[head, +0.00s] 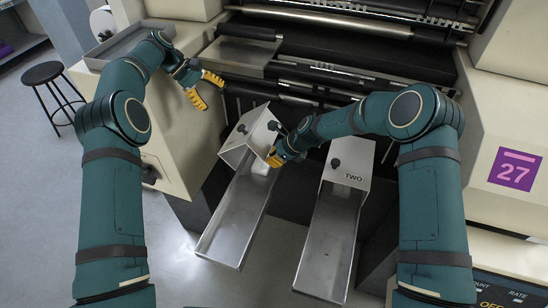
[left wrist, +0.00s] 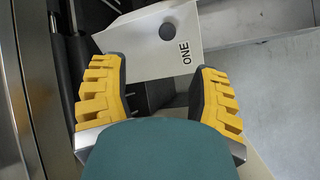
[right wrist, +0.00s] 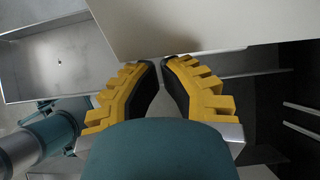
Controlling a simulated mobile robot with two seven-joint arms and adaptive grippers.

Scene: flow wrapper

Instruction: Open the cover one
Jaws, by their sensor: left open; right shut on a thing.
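Cover one (head: 250,128) is a pale grey metal hood with a dark round knob, at the upper end of the left steel chute (head: 236,215). Its front, marked ONE, shows in the left wrist view (left wrist: 150,38). My right gripper (head: 274,158) is shut on the lower right edge of cover one. In the right wrist view its fingertips (right wrist: 162,62) nearly meet at the edge of a pale panel (right wrist: 190,25); the gripped part itself is hidden. My left gripper (head: 204,90) is open and empty, above and left of cover one, its fingers apart in the left wrist view (left wrist: 163,90).
Cover two (head: 347,164), marked TWO, stands over the right chute (head: 330,245), to the right of cover one. Dark rollers (head: 330,60) lie behind the covers. A cream cabinet (head: 170,130) is at the left, with a black stool (head: 50,85) beyond it.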

